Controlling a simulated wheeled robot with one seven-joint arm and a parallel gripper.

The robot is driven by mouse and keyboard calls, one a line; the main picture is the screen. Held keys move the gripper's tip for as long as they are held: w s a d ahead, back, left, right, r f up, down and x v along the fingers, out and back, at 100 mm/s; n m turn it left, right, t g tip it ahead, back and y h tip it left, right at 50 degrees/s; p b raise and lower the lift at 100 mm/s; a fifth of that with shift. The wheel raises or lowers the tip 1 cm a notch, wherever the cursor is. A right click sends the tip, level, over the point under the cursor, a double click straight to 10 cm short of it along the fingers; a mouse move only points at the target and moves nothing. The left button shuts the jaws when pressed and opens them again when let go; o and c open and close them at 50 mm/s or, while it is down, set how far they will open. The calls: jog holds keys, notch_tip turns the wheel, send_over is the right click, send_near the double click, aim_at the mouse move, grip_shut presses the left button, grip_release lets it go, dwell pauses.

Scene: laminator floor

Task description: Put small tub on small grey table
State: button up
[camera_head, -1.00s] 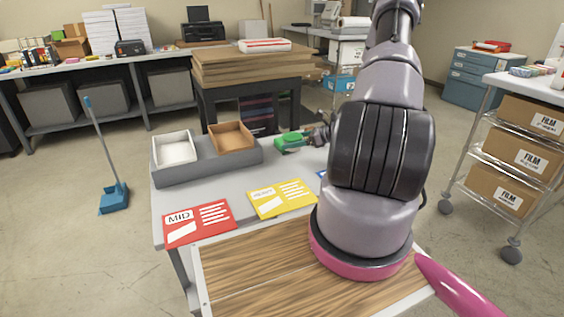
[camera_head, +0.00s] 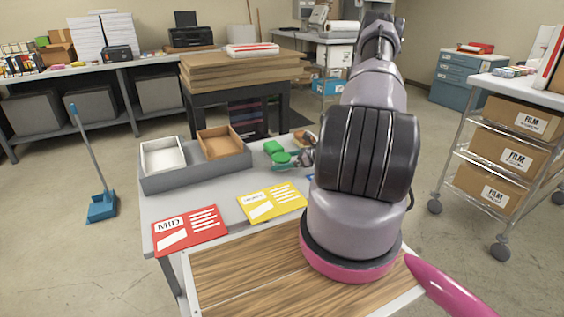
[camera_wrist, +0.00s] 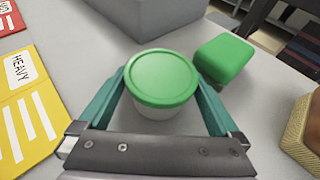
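The small tub (camera_wrist: 162,78) is a pale round tub with a green lid. In the wrist view it sits upright between the two teal fingers of my gripper (camera_wrist: 160,88). The fingers lie close beside the lid, with narrow gaps by the tub's body; any contact is hard to judge. In the head view the tub (camera_head: 282,158) shows small at the far part of a grey-topped table (camera_head: 212,200), with my gripper (camera_head: 292,160) at it from the right. No other small grey table is clearly seen.
A green block (camera_wrist: 224,58) stands close right of the tub. A grey tray (camera_head: 190,178) holding a white bin (camera_head: 163,155) and a brown bin (camera_head: 222,143) is to the left. Red (camera_head: 190,230) and yellow (camera_head: 270,202) cards lie in front. A brown object (camera_wrist: 303,125) is at right.

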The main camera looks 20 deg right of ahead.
jog(key=shift+r, duration=0.15)
jog(key=shift+s+d+r, duration=0.15)
jog(key=shift+d, duration=0.05)
jog(key=v, duration=1.1)
jog(key=shift+s+d+r, duration=0.1)
jog(key=shift+s+r, duration=0.1)
jog(key=s+a+r+n+g+h, duration=0.15)
jog(key=a+r+n, duration=0.3)
jog(key=r, duration=0.45)
jog(key=s+a+r+n+g+h, duration=0.1)
jog(key=a+r+n+g, duration=0.25)
jog(key=a+r, duration=0.4)
jog(key=s+a+r+n+g+h, duration=0.1)
jog(key=a+r+n, duration=0.35)
jog(key=r, duration=0.55)
jog(key=s+a+r+n+t+h, duration=0.2)
jog(key=s+r+n, duration=0.3)
jog(key=s+r, duration=0.3)
jog(key=s+a+r+n+t+h, duration=0.2)
jog(key=s+a+r+n, duration=0.3)
jog(key=s+r, duration=0.3)
jog(key=shift+s, duration=0.35)
jog(key=shift+r+h, duration=0.1)
jog(key=shift+h, duration=0.15)
